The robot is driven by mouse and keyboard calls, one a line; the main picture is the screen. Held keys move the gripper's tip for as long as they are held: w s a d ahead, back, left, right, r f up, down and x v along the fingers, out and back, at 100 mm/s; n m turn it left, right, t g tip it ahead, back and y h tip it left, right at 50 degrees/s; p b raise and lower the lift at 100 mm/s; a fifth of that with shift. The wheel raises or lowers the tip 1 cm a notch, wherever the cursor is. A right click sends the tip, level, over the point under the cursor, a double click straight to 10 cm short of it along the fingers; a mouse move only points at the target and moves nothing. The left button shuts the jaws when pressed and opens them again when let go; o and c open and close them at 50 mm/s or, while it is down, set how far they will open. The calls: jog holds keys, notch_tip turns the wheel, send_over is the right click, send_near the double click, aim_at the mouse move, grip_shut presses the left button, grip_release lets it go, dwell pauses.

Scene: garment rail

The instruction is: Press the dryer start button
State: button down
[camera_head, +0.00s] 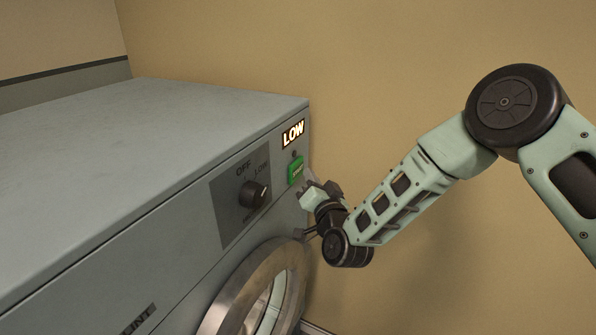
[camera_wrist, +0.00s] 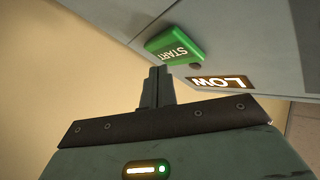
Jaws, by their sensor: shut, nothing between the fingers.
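The green START button (camera_head: 295,170) is on the dryer's front panel near its right edge, just below the lit LOW sign (camera_head: 293,134). In the wrist view the button (camera_wrist: 175,46) is at top centre, with its label upside down, and the LOW sign (camera_wrist: 222,83) is to its lower right. My gripper (camera_head: 307,188) is at the panel's right edge, just below and right of the button. In the wrist view its fingers (camera_wrist: 157,72) are together, pointing toward the button's lower left part. I cannot tell whether the fingertips touch the button.
The dryer (camera_head: 140,140) fills the left side. Its dial (camera_head: 252,194) has OFF and LOW labels and sits left of the button. The round door ring (camera_head: 235,300) is below, with a LINT label (camera_head: 138,318) at lower left. A tan wall (camera_head: 400,60) stands behind.

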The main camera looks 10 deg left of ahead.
jog(key=shift+a, duration=0.15)
dwell(0.6)
jog(key=shift+w+a+b, duration=0.15)
jog(key=shift+a+b, duration=0.1)
jog(key=shift+b, duration=0.2)
